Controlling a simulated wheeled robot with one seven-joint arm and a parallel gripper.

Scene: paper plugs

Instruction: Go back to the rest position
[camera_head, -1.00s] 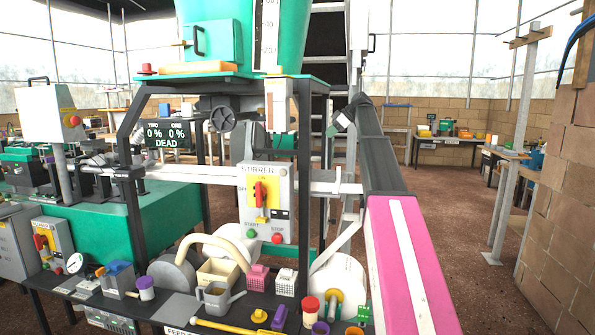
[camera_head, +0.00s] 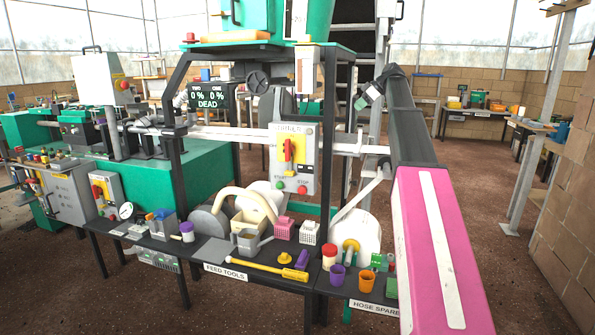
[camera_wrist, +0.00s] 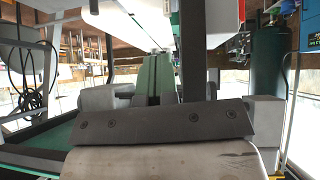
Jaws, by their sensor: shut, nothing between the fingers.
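My arm crosses the right of the head view, with a pink link near the camera and a dark link reaching up and away. My gripper (camera_head: 363,101) shows small at the far end of the dark link, beside the machine frame, and holds nothing. Its fingertips are too small there to make out. In the wrist view a dark bolted bar and a pale rounded part fill the lower middle, close to the lens.
A brick wall (camera_head: 563,215) stands at right. Brown floor (camera_head: 475,190) is open between wall and arm.

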